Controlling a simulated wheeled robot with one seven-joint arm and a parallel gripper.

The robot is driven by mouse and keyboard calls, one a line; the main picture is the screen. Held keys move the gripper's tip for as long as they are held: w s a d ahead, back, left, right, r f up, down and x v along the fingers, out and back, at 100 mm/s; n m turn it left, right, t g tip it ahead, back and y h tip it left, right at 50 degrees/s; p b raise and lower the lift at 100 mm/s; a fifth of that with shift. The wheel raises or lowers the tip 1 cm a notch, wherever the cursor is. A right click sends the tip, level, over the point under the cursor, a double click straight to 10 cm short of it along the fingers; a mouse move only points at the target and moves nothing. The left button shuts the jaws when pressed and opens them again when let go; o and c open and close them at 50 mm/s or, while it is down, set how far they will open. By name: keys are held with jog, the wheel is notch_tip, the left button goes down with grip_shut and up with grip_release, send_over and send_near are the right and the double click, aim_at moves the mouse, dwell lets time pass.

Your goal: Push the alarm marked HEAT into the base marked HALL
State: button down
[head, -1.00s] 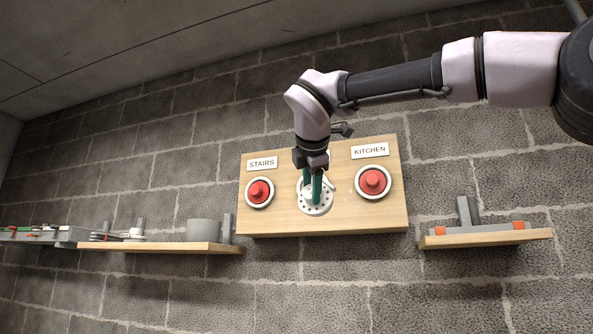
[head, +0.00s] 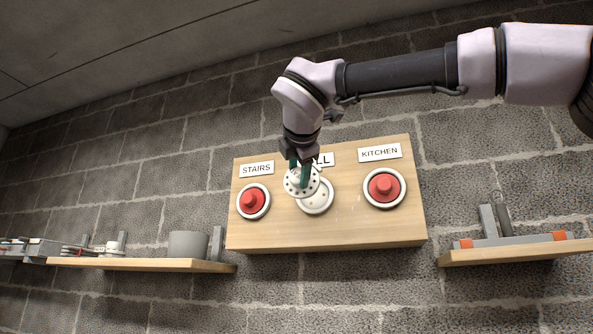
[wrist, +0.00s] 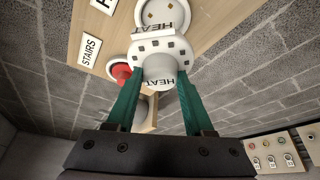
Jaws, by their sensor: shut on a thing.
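My gripper (head: 299,176) is shut on a white round alarm (head: 289,185) with dark holes in its rim. The wrist view shows its grey-white knob (wrist: 158,67), marked HEAT, between my green fingers (wrist: 156,92). The white round base (head: 318,202) is on the wooden board, under the HALL sign (head: 325,160), whose first letters my gripper hides. The alarm overlaps the base's upper left in the head view and sits off-centre from it.
Red-centred units under STAIRS (head: 252,201) and KITCHEN (head: 384,188) flank the base on the wooden board (head: 345,232). A left shelf (head: 150,264) carries a grey cup (head: 188,245) and other parts. A right shelf (head: 515,253) holds a grey fixture.

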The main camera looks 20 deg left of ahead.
jog(key=w, duration=0.8)
jog(key=shift+w+a, duration=0.15)
jog(key=shift+a, duration=0.3)
jog(key=shift+w+r, duration=0.1)
jog(key=shift+w, duration=0.9)
dwell(2.9)
grip_release()
dwell(0.8)
jog(key=shift+s+d, duration=0.15)
jog(key=shift+s, duration=1.35)
jog(key=shift+s+d, duration=0.15)
jog(key=shift+s, duration=1.35)
jog(key=shift+s+d, duration=0.15)
jog(key=shift+s, duration=1.35)
